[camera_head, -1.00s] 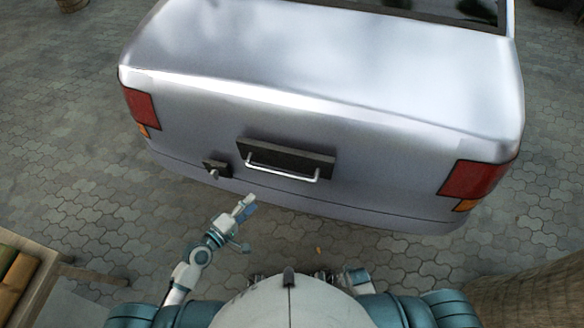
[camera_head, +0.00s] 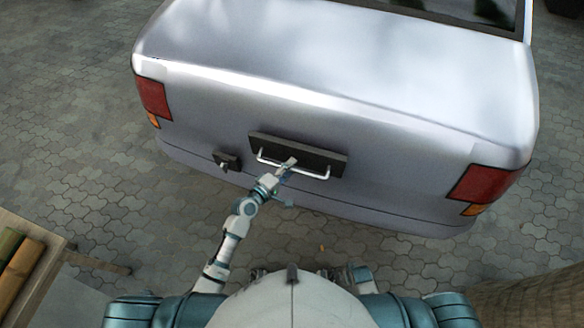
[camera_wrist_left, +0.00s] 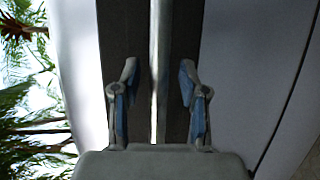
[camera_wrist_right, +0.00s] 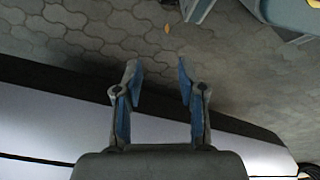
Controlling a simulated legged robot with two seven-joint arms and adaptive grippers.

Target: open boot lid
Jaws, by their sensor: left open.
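The silver boot lid (camera_head: 330,75) is down on the car, tail lights at both sides. A silver bar handle (camera_head: 312,175) stands out from a dark plate (camera_head: 325,153) on its rear face. A small dark latch (camera_head: 228,161) sits left of it. My left gripper (camera_head: 289,164) is at the handle, left of the bar's middle. In the left wrist view the handle bar (camera_wrist_left: 160,60) runs between the open fingers (camera_wrist_left: 158,85), with gaps on both sides. My right gripper (camera_wrist_right: 158,85) is open and empty in the right wrist view; my body hides it in the head view.
A wooden table (camera_head: 45,260) with long rolls stands at lower left. A round brown object (camera_head: 530,300) is at lower right. Paved ground (camera_head: 330,245) lies clear between the car and me.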

